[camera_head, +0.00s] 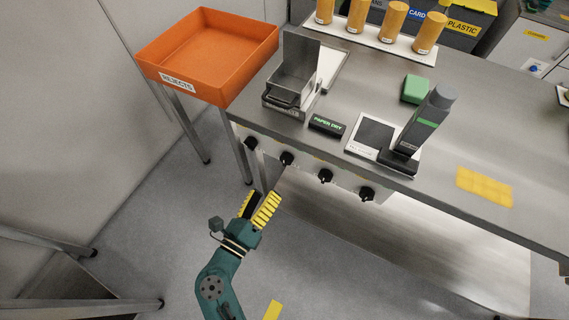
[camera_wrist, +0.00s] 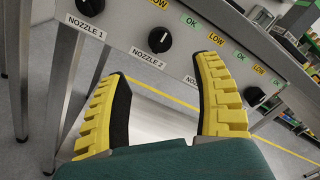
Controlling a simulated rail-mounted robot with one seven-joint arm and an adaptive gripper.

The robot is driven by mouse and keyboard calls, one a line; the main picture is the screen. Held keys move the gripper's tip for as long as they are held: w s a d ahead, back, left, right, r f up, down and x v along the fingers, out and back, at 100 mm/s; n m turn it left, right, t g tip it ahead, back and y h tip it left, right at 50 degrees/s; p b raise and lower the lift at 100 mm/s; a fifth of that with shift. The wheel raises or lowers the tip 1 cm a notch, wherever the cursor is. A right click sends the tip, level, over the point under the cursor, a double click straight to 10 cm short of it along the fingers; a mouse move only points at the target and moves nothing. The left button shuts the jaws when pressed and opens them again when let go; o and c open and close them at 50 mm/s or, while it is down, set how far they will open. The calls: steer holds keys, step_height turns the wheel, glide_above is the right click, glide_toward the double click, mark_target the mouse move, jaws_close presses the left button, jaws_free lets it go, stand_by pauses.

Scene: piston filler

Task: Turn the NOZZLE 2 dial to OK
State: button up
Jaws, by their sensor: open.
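The NOZZLE 2 dial (camera_wrist: 159,39) is a round black knob on the grey front panel, above its NOZZLE 2 label (camera_wrist: 147,57). A yellow LOW label (camera_wrist: 160,3) and a green OK label (camera_wrist: 190,20) are above and to its right. I cannot tell surely where its pointer aims. In the head view the dial (camera_head: 287,158) is the second knob from the left. My gripper (camera_head: 261,195) is open and empty, below and left of the dial in that view. In the wrist view its yellow-padded fingers (camera_wrist: 165,68) stand apart, and the dial shows just beyond the gap between their tips.
The NOZZLE 1 knob (camera_wrist: 90,6) is to the left. Two more knobs (camera_head: 325,176) (camera_head: 367,194) are to the right on the bench front. An orange REJECTS tray (camera_head: 207,60) stands left of the steel bench. The floor around my gripper is clear.

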mark_target(285, 161)
steer(key=b+x, duration=0.3)
steer(key=x, duration=0.8)
steer(key=shift+w+d, duration=0.1)
steer(key=shift+w, duration=0.15)
jaws_close()
